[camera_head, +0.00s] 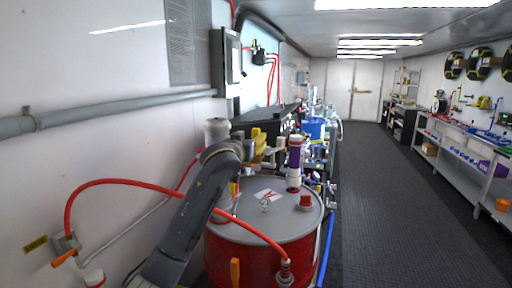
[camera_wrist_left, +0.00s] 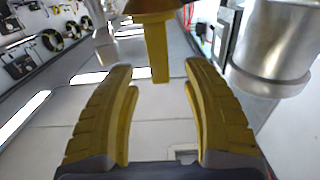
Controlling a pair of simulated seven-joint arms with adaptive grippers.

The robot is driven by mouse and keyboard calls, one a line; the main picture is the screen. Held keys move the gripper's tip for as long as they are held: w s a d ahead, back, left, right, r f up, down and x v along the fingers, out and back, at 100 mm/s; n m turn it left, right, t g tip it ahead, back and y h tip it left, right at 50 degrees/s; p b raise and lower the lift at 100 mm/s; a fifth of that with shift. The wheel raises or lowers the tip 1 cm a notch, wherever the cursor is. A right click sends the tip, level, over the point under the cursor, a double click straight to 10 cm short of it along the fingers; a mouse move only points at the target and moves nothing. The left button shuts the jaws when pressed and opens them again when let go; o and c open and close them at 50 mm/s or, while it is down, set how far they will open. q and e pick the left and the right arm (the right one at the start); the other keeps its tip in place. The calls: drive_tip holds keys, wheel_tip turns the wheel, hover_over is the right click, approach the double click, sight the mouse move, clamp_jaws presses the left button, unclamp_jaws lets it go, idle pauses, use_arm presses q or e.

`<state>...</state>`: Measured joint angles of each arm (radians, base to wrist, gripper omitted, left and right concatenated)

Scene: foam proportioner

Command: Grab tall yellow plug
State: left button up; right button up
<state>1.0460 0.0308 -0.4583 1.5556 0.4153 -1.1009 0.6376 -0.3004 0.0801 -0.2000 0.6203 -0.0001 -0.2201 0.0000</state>
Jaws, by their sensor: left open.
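In the left wrist view, a yellow plug (camera_wrist_left: 157,45) with a wide block and a narrow straight stem shows at the top centre. Its stem reaches down into the picture between the tips of my open left gripper (camera_wrist_left: 159,72), with visible room on both sides. I cannot tell how deep it sits between the fingers. In the head view, my left gripper (camera_head: 259,146) with its yellow fingers is beyond the red drum, close to the equipment by the left wall. The plug cannot be told apart from the yellow fingers there. My right gripper is not in view.
A red drum (camera_head: 225,253) with a grey lid stands in front, bearing a purple-and-white cylinder (camera_head: 295,158) and a red hose (camera_head: 130,183). A metal cylinder (camera_wrist_left: 280,45) is right of the plug in the wrist view. The dark aisle floor (camera_head: 390,220) is clear.

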sight(255, 137)
use_arm(q)
drive_tip(key=shift+f+x, duration=0.2)
drive_tip(key=shift+x, duration=2.2)
drive_tip(key=shift+o, duration=0.2)
clamp_jaws()
